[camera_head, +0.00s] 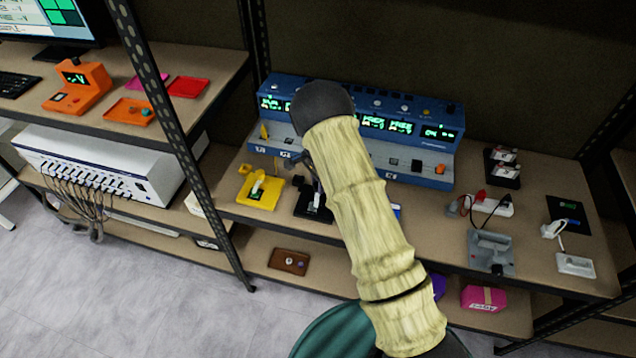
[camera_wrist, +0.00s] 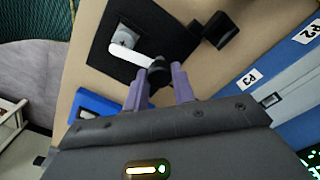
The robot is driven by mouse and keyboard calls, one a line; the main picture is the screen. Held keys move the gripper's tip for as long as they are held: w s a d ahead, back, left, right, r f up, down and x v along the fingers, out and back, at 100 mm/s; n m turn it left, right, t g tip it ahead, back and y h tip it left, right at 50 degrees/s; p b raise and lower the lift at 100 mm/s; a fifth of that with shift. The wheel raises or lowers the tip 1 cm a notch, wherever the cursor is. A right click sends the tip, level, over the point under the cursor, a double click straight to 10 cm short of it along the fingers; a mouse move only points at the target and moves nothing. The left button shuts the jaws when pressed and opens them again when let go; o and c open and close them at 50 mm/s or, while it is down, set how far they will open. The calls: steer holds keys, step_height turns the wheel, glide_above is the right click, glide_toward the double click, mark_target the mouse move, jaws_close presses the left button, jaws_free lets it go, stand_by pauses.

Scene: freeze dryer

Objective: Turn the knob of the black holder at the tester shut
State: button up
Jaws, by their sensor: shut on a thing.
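The black holder (camera_wrist: 172,28) lies flat on the bench in the wrist view, with a white piece (camera_wrist: 122,45) on it. In the head view the black holder (camera_head: 307,207) is partly covered by my arm. My gripper (camera_wrist: 159,77) has its two purple fingers on either side of a small dark knob (camera_wrist: 158,70) at the holder's near edge, and is shut on it. The knob's angle is hard to read between the fingers. The blue tester (camera_head: 432,168) stands behind the holder; a corner of the tester (camera_wrist: 285,100) also shows in the wrist view.
A yellow holder (camera_head: 262,201) lies just left of the black one. A black block (camera_wrist: 220,32) sits at the black holder's corner. A blue item (camera_wrist: 88,106) lies near my fingers. A dark shelf post (camera_head: 165,115) rises at the left. A grey fixture (camera_head: 490,250) stands at the right.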

steer(key=shift+m, duration=1.1)
steer(key=o, duration=1)
step_height(320, 180, up, 18)
steer(key=shift+f+b, duration=0.25)
steer(key=shift+b, duration=0.8)
